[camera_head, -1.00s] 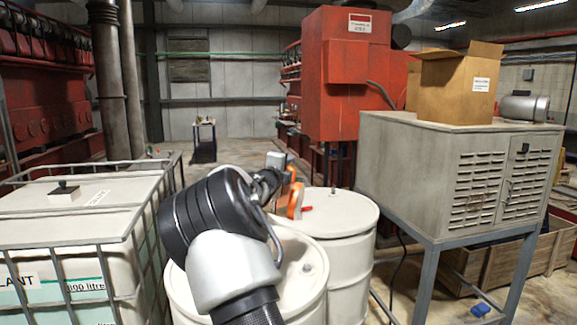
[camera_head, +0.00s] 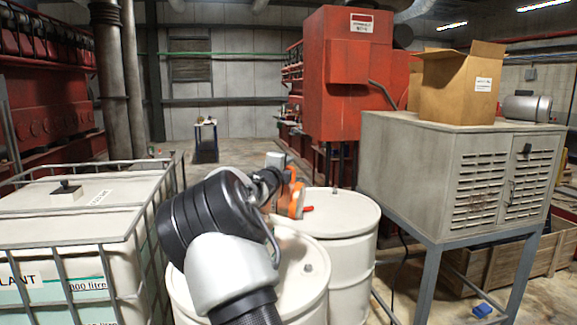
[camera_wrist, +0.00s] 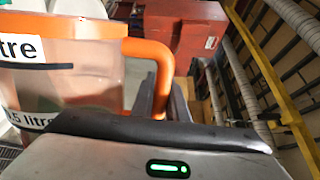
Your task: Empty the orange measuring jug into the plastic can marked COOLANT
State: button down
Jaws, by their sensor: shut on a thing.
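The orange measuring jug (camera_head: 292,205) shows beyond my forearm in the head view, partly hidden by the arm, above or in front of the white drums. In the wrist view the jug (camera_wrist: 95,75) has a clear body, an orange rim and handle, and labels reading "litre". My gripper (camera_wrist: 168,105) is shut on the jug's handle; it also shows in the head view (camera_head: 288,178). I cannot tell the jug's liquid level. No plastic can marked COOLANT can be made out in either view.
A caged white tank (camera_head: 65,222) with a label ending in "LANT" stands at left. Two white drums (camera_head: 340,212) stand ahead. A grey louvred cabinet (camera_head: 415,165) carries a cardboard box (camera_head: 455,85) at right. A small table (camera_head: 204,140) stands far back, past open floor.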

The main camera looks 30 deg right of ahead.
jog(key=shift+w+a+n, duration=0.5)
dwell(0.8)
jog(key=shift+w+a+r+n, duration=0.3)
jog(key=shift+w+a+n, duration=0.4)
jog(key=shift+w+a+r+n, duration=0.25)
jog(key=shift+w+a+n, duration=0.4)
jog(key=shift+w+n, duration=0.05)
dwell(3.0)
jog(key=shift+s+a, duration=0.1)
jog(key=shift+s, duration=0.05)
dwell(1.0)
